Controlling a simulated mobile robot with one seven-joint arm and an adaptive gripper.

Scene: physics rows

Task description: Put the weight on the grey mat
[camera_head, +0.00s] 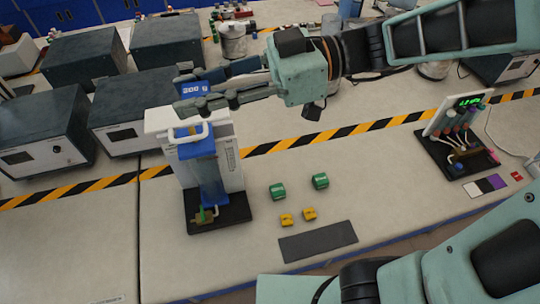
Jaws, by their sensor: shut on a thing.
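My gripper (190,93) reaches in from the upper right, above the white and blue apparatus. It is shut on a blue weight (194,88) with white marking that looks like "200 g". The fingers cover part of the weight, which is held up in the air. The grey mat (318,241), a dark flat rectangle, lies bare near the front edge of the bench. Two green weights (277,191) and two smaller yellow weights (286,220) stand on the bench behind and to the left of the mat.
The white and blue apparatus (207,170) on a black base stands left of the small weights. A tube rack with a green display (460,130) is at right. Grey instrument boxes (40,135) fill the left.

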